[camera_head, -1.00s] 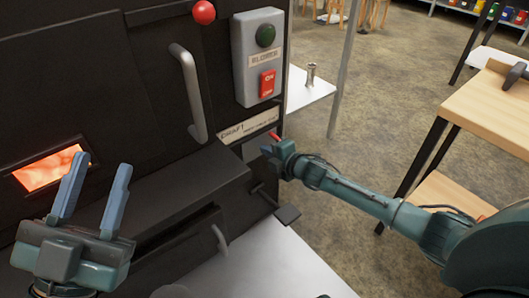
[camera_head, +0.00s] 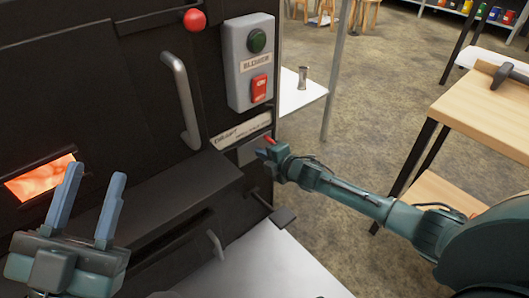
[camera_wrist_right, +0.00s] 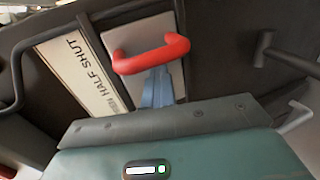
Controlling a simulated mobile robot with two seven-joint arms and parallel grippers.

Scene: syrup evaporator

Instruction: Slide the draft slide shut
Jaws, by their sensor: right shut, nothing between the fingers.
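The draft slide is a grey plate (camera_head: 249,153) with a red handle (camera_head: 268,141), low on the right of the black front, under the draft label (camera_head: 239,131). In the right wrist view the red handle (camera_wrist_right: 150,55) stands out from the grey plate (camera_wrist_right: 140,28). My right gripper (camera_head: 263,152) is shut and empty. Its blue fingertips (camera_wrist_right: 157,85) are right at the handle, partly hidden by its bar; whether they touch it I cannot tell. My left gripper (camera_head: 94,176) is open and empty before the black front, near the glowing opening.
A label reading "half shut" (camera_wrist_right: 82,68) runs beside the plate. The blower switch box (camera_head: 250,62) is above, and a vertical grey handle (camera_head: 180,100) is to the left. A dark pedal-like piece (camera_head: 284,218) sticks out below.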

